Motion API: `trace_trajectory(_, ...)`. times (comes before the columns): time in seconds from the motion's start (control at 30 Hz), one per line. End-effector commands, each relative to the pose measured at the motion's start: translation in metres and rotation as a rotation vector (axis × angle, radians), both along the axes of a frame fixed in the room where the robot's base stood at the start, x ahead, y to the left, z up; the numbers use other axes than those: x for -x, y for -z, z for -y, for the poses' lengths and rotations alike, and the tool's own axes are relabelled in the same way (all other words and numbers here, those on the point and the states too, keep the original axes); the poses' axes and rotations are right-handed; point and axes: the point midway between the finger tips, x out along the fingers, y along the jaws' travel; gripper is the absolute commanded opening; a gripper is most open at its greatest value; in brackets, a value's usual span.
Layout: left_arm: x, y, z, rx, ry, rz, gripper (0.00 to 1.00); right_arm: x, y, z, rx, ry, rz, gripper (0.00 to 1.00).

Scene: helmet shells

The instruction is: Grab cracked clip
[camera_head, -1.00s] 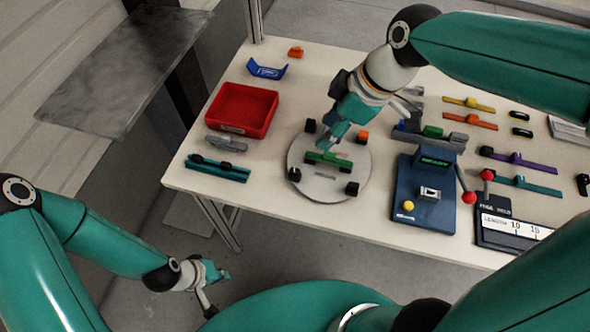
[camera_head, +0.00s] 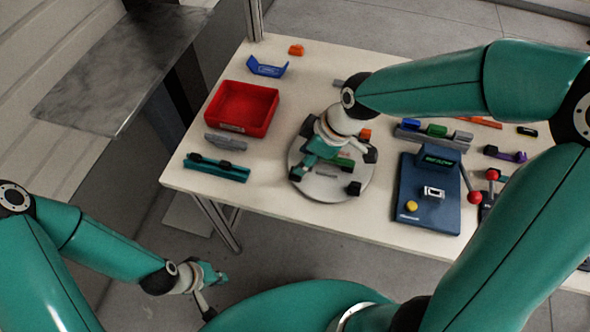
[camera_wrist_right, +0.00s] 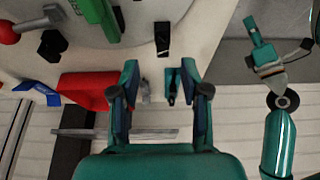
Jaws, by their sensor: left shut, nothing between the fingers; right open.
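A green clip (camera_head: 341,162) lies on the round grey plate (camera_head: 325,190), partly hidden by my right gripper (camera_head: 313,156). A green part also shows at the top of the right wrist view (camera_wrist_right: 100,16). No crack can be made out on it. My right gripper is open and over the left part of the plate; its two fingers also show in the right wrist view (camera_wrist_right: 160,76), with nothing held between them. My left gripper (camera_head: 215,276) is shut and empty, low in front of the table and apart from everything on it.
A red tray (camera_head: 243,128) stands left of the plate, with a grey part (camera_head: 225,143) and a teal clip (camera_head: 217,168) in front. A blue part (camera_head: 267,67) lies behind. A blue press-like device (camera_head: 430,195) with a red-knobbed lever stands right. Black blocks (camera_head: 354,188) sit around the plate.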

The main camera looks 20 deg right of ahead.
Motion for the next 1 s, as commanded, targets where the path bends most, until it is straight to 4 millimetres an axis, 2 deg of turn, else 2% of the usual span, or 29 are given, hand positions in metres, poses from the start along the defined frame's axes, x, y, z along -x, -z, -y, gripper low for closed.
trace_trajectory(0.3,0.0,-0.007,0.0,0.0,0.0,0.0,0.0,-0.005,0.04,-0.013,0.0,-0.002,-0.005,0.46)
trace_trajectory(0.6,0.0,-0.007,0.0,0.0,0.0,0.0,0.0,-0.007,0.046,-0.015,0.0,0.001,-0.002,0.46)
trace_trajectory(0.63,0.0,-0.007,0.0,0.0,0.0,0.0,0.0,-0.007,0.046,-0.015,0.0,0.001,-0.002,0.44)
trace_trajectory(0.8,0.0,-0.007,0.0,0.0,0.0,0.0,0.0,-0.007,0.045,-0.015,0.0,0.0,-0.001,0.16)
trace_trajectory(0.9,0.0,-0.007,0.0,0.0,0.0,0.0,0.0,-0.007,0.045,-0.015,0.0,0.0,-0.001,0.02)
trace_trajectory(1.0,0.0,-0.007,0.0,0.0,0.0,0.0,0.0,-0.007,0.045,-0.015,0.0,0.0,-0.001,0.02)
